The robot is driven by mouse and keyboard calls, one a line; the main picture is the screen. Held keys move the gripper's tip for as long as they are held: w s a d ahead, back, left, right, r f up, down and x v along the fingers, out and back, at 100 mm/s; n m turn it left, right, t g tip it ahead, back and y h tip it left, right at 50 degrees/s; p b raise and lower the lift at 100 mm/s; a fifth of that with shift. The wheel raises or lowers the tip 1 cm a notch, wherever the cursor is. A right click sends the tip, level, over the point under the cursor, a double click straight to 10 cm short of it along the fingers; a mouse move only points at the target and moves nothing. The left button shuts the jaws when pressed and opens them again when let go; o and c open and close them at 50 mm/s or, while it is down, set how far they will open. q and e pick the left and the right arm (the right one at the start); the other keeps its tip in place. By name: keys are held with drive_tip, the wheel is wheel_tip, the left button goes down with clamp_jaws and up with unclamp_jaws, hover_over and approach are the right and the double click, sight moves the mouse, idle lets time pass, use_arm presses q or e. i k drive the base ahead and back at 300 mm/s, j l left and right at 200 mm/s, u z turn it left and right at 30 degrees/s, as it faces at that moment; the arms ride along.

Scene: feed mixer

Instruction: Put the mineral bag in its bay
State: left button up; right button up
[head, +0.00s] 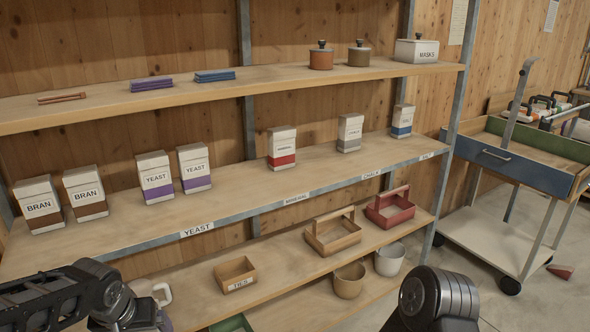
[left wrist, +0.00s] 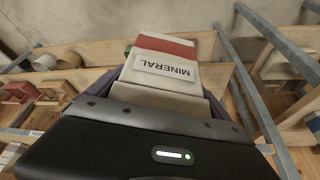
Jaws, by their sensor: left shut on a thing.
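The mineral bag (left wrist: 165,70), white with a red band and a MINERAL label, is in my left gripper (left wrist: 168,88), whose fingers close on its sides. The lettering appears upside down in the left wrist view. In the head view my left arm comes in at the lower left, and the held bag is not clearly visible there. The MINERAL shelf label (head: 296,199) is on the front edge of the middle shelf (head: 245,190). Another white bag with a red band (head: 282,148) stands upright behind that label. My right gripper is out of view.
Bran bags (head: 85,193) and yeast bags (head: 195,167) stand left of the red-banded bag. A chalk bag (head: 350,132) and a blue-banded bag (head: 402,121) stand right. Bare board lies between yeast and red-banded bags. Metal posts (head: 247,90) and the upper shelf (head: 220,88) bound the space.

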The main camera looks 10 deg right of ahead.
sight(286, 187)
drive_tip(key=i+l, duration=0.15)
drive_tip(key=l, duration=0.25)
drive_tip(key=i+l, duration=0.1)
drive_tip(key=l, duration=0.3)
drive_tip(key=i+l, duration=0.15)
drive_tip(key=l, duration=0.25)
drive_tip(key=i+l, duration=0.15)
drive_tip(key=l, duration=0.25)
drive_tip(key=i+l, duration=0.1)
drive_tip(key=l, duration=0.3)
drive_tip(key=i+l, duration=0.15)
drive_tip(key=l, duration=0.25)
drive_tip(key=i+l, duration=0.15)
drive_tip(key=l, duration=0.25)
drive_tip(key=i+l, duration=0.1)
drive_tip(key=l, duration=0.3)
